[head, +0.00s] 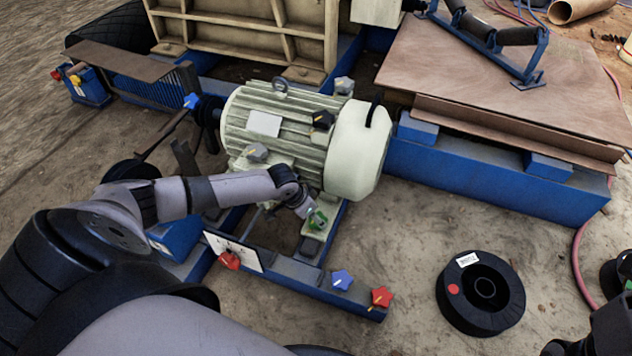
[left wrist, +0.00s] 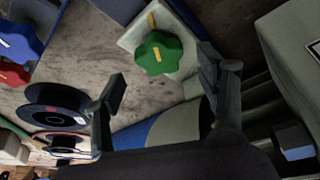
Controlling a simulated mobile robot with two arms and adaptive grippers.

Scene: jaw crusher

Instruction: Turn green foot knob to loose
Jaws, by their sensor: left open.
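The green foot knob (head: 317,219) sits on the pale motor foot, below the motor. It is lobed in the left wrist view (left wrist: 158,53), with a yellow line on its top and a yellow mark on the pale plate beside it. My left gripper (head: 308,212) is at the knob in the head view, partly hiding it. In the left wrist view my left gripper (left wrist: 165,75) has its fingers spread and empty, with the knob ahead of the gap between them. I cannot tell whether a finger touches the knob.
The cream motor (head: 300,135) stands close behind my left gripper. Red (head: 229,261), blue (head: 342,279) and another red knob (head: 381,297) line the blue front rail.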

